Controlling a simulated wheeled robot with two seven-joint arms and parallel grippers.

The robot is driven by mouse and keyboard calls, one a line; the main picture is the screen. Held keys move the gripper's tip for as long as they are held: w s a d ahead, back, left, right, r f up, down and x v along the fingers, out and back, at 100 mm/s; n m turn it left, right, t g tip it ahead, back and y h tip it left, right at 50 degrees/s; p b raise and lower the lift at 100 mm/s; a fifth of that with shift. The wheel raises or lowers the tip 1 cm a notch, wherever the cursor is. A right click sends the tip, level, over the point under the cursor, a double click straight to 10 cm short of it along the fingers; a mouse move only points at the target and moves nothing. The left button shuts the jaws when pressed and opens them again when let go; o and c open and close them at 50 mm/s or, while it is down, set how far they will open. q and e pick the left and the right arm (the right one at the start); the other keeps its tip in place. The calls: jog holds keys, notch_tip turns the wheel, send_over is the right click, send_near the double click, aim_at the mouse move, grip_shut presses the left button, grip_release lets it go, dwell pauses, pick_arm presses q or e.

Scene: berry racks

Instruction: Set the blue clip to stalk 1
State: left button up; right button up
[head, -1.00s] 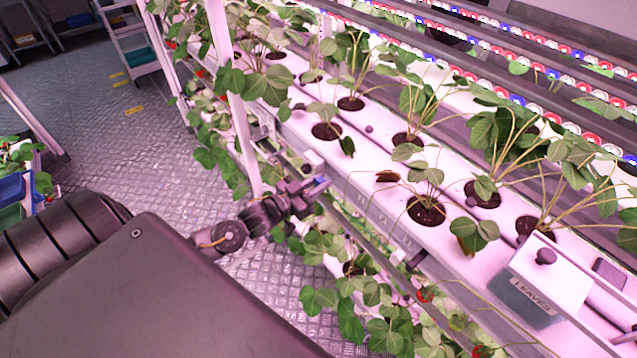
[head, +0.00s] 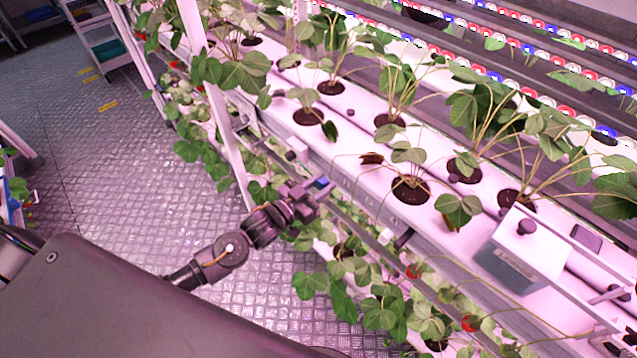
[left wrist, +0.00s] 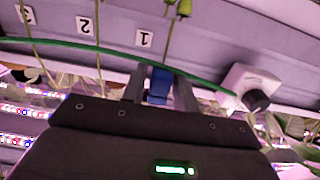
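The blue clip (left wrist: 158,85) is between the two fingers of my left gripper (left wrist: 160,92). It also shows as a small blue piece (head: 321,182) at the tip of my left gripper (head: 312,190), beside the front edge of the white rack. In the left wrist view, label 1 (left wrist: 144,38) is just beyond the clip. A thin green stalk (left wrist: 170,38) hangs beside this label, apart from the clip. Label 2 (left wrist: 85,25) and label 3 (left wrist: 27,15) are to the left, each near a stalk. My right gripper is not in view.
A green line (left wrist: 75,45) runs across the rack front, passing close to the clip. A white block with a dark knob (left wrist: 257,100) is to the right. The white rack (head: 360,195) has several potted plants, with leaves hanging below. A lidded box (head: 522,245) stands at right.

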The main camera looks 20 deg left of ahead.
pick_arm(q)
jog(key=shift+a, duration=0.1)
jog(key=shift+s, duration=0.1)
jog(key=shift+s+a+f, duration=0.1)
jog(key=shift+s+a, duration=0.1)
jog(key=shift+s, duration=0.15)
jog(key=b+v, duration=0.3)
jog(key=v, duration=0.7)
jog(key=shift+w, duration=0.1)
